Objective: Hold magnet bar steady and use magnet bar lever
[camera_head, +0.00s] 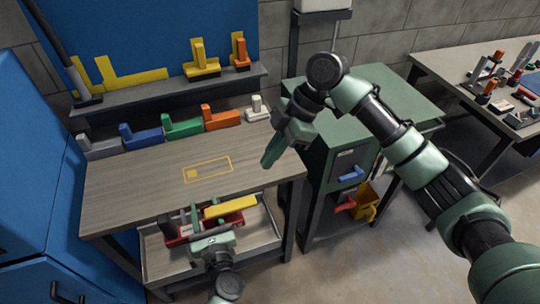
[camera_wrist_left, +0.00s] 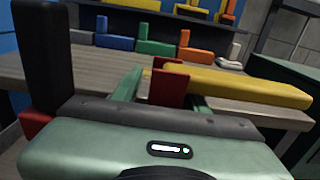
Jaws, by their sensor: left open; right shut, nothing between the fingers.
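In the left wrist view the yellow bar (camera_wrist_left: 240,86) runs right from an upright red plate (camera_wrist_left: 168,86). My left gripper (camera_head: 190,216) is open close to it, with the red plate between its green fingers (camera_wrist_left: 162,95) in that view. I cannot tell whether they touch. My right gripper (camera_head: 270,155) is shut and empty above the table's right edge.
Several L-shaped coloured blocks, including a blue one (camera_head: 141,135) and an orange one (camera_head: 221,119), line the table's back edge. A yellow outline (camera_head: 208,169) marks the clear tabletop (camera_head: 130,190). A green cabinet (camera_head: 345,150) stands right; a blue cabinet (camera_head: 35,150) stands left.

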